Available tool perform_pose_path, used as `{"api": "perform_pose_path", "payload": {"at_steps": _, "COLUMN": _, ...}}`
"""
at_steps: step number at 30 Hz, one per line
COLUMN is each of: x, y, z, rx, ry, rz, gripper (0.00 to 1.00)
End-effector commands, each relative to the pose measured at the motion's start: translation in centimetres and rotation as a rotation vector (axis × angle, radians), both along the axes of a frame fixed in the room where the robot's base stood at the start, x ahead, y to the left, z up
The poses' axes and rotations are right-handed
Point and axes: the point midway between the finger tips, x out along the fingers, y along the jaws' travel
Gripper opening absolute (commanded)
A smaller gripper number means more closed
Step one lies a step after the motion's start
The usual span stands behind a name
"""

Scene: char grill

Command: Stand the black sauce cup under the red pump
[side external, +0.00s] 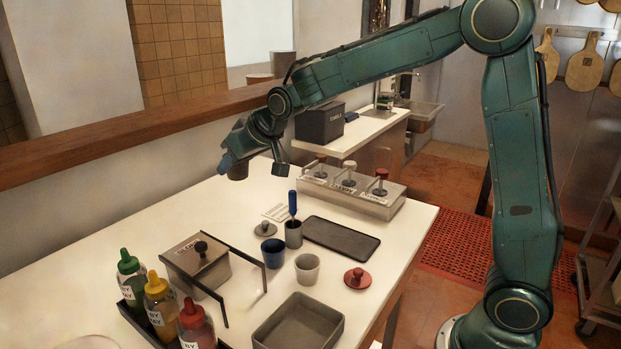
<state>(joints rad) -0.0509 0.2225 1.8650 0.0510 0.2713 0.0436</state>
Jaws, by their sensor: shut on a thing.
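My gripper (254,164) is in the air above the back of the white counter, left of the pump station. It is shut on a small dark cup (238,172), which looks like the black sauce cup; the jaws partly hide it and it is small in view. The grey pump station (365,203) stands at the counter's far end with several labels and three pumps. The right pump (381,174) has a red top, the middle one (349,165) a pale top, and the left one (321,159) a dull brownish-red top. The cup is well apart from them.
A blue cup (273,253), a pale cup (307,270) and a grey holder with a blue-handled tool (293,235) stand mid-counter. A black tray (341,238) lies before the pumps. A lidded box (198,265), sauce bottles (162,310) and a grey bin (298,322) are nearer.

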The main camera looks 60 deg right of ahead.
Motion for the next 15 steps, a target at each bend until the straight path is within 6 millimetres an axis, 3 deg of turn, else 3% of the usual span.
{"api": "perform_pose_path", "payload": {"at_steps": 15, "x": -4.3, "y": -0.6, "z": -7.4, "rx": 0.011, "ry": 0.015, "rz": -0.197, "gripper": 0.21}}
